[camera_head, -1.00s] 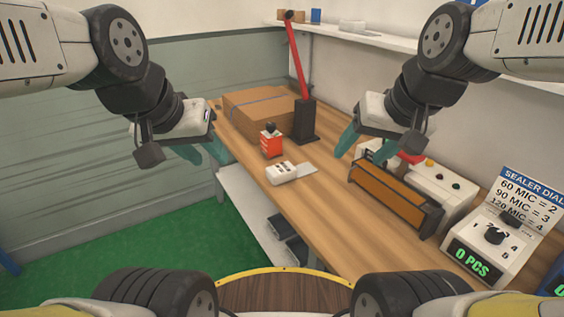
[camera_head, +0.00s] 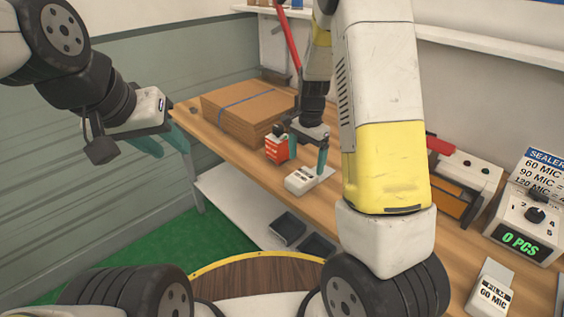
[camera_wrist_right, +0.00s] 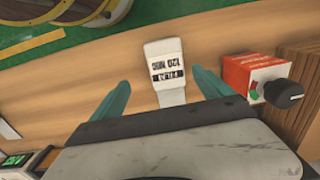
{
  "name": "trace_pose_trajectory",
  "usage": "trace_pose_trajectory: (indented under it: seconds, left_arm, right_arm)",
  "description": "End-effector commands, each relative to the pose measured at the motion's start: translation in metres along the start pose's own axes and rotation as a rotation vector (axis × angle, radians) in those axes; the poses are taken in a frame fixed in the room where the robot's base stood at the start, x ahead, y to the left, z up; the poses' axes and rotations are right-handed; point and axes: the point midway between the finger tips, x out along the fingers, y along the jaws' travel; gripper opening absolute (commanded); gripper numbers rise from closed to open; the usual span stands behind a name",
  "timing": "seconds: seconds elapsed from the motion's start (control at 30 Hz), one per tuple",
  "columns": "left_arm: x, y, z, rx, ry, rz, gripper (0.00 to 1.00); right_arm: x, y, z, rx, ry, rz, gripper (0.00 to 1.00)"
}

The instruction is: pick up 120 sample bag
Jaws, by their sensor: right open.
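The 120 sample bag (camera_head: 300,181) lies flat on the wooden bench, a white packet with a clear tail. In the right wrist view its label (camera_wrist_right: 167,68) reads 120 MIC upside down. My right gripper (camera_head: 308,157) is open and empty, pointing down just above the bag. In the right wrist view the bag lies between the two teal fingers (camera_wrist_right: 160,80), with no visible contact. My left gripper (camera_head: 166,144) looks open and empty, off the bench's left edge.
A red box with a black knob (camera_head: 277,149) stands close beside my right gripper. Brown cartons (camera_head: 245,108) sit behind it. A 60 MIC bag (camera_head: 490,291) and the sealer dial box (camera_head: 520,236) are at the right. Dark trays (camera_head: 287,228) sit on the lower shelf.

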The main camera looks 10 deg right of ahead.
Motion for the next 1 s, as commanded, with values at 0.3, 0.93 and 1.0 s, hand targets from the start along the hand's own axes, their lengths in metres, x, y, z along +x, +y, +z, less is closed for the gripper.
trace_pose_trajectory:
  seconds: [0.3,0.93,1.0]
  left_arm:
    - [0.0,0.0,0.0,0.0,0.0,0.0,0.36]
    - [0.0,0.0,0.0,0.0,0.0,0.0,0.36]
    - [0.0,0.0,0.0,0.0,0.0,0.0,0.36]
  right_arm:
    - [0.035,-0.001,-0.005,0.031,0.006,0.028,0.89]
    - [0.092,-0.004,-0.01,0.028,0.006,0.024,0.89]
    - [0.092,-0.004,-0.01,0.028,0.006,0.024,0.89]
